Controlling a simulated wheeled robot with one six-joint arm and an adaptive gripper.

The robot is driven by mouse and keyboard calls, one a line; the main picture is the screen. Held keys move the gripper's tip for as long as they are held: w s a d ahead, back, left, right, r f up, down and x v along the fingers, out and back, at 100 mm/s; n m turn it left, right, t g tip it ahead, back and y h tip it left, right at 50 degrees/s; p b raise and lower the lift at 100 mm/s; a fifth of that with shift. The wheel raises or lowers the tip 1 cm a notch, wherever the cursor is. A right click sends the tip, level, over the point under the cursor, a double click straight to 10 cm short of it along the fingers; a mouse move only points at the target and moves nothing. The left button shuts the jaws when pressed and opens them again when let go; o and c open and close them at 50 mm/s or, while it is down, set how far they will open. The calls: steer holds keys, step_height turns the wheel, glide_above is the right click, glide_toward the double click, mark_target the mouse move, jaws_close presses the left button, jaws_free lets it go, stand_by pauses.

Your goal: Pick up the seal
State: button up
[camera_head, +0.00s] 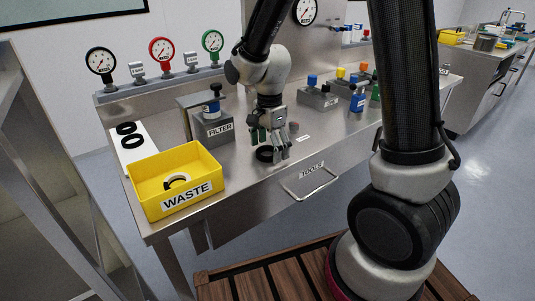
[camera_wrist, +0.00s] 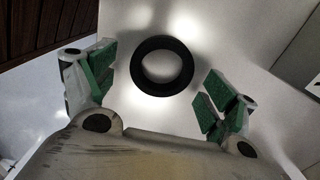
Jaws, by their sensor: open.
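A black ring-shaped seal (camera_head: 264,154) lies flat on the steel worktop, near its front edge, in the head view. In the wrist view the black seal (camera_wrist: 136,66) lies between and a little beyond my fingertips, with bare metal around it and through its hole. My gripper (camera_head: 268,142) points down over the worktop at the seal. In the wrist view my gripper (camera_wrist: 158,82) is open, its green-padded fingers on either side of the seal and apart from it. Two more black rings (camera_head: 130,134) lie on a white strip at the worktop's left end.
A FILTER block (camera_head: 211,127) stands close left of my gripper. Fittings with blue and yellow caps (camera_head: 319,94) stand behind right. The worktop right of my gripper, above the TOOLS drawer (camera_head: 310,180), has free room.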

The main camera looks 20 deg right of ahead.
steer(key=c, duration=1.1)
steer(key=shift+o, duration=0.2)
